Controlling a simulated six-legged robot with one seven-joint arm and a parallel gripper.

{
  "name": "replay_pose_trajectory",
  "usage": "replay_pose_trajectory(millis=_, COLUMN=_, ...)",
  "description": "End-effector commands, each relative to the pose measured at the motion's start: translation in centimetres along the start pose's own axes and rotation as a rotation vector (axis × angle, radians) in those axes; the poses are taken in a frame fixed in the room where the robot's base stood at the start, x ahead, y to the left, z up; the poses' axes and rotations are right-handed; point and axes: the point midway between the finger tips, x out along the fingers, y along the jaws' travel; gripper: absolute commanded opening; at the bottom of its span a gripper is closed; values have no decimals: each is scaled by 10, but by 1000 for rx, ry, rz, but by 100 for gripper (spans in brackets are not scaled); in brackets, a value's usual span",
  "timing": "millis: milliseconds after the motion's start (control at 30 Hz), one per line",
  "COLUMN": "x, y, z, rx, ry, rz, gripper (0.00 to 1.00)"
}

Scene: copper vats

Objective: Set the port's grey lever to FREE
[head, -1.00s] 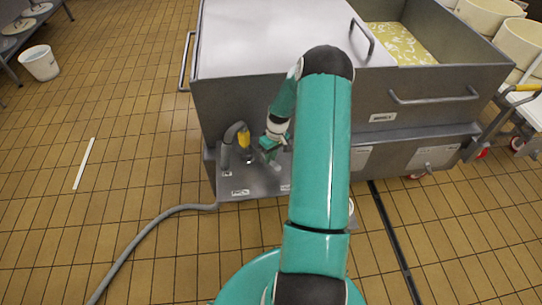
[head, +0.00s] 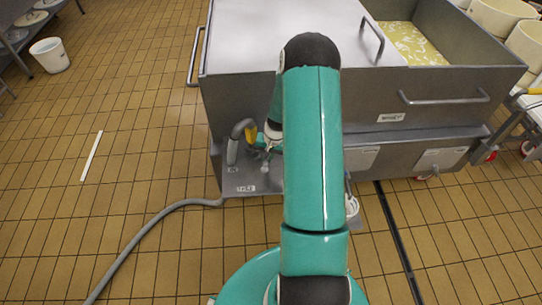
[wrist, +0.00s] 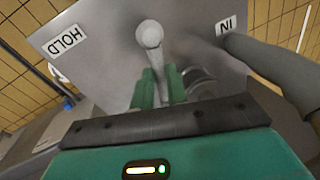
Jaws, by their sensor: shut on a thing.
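The grey lever (wrist: 150,60) has a pale round knob and stands out over the port's metal plate (wrist: 105,45). In the wrist view, my gripper (wrist: 160,85) has a teal finger on each side of the lever's shaft and is shut on it. The HOLD label (wrist: 64,42) is to the knob's left and the IN label (wrist: 226,25) to its right.
A grey hose (head: 165,212) runs across the floor to the plate. A bent grey pipe (head: 235,145) with a yellow part (head: 251,133) rises close left of my gripper. The vat (head: 245,95) stands behind.

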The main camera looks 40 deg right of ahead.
Motion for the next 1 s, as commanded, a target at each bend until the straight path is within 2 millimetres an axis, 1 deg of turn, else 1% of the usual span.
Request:
replay_pose_trajectory(millis=100, x=0, y=-7, z=0, rx=99, ry=22, rz=-1, gripper=0)
replay_pose_trajectory(millis=300, x=2, y=-15, z=-1, rx=251, ry=52, rz=-1, gripper=0)
replay_pose_trajectory(millis=500, x=3, y=-21, z=-2, rx=354, ry=72, rz=-1, gripper=0)
replay_pose_trajectory(millis=733, x=4, y=-23, z=-4, rx=413, ry=84, rz=-1, gripper=0)
replay_pose_trajectory(millis=1000, x=4, y=-24, z=-4, rx=424, ry=87, rz=-2, gripper=0)
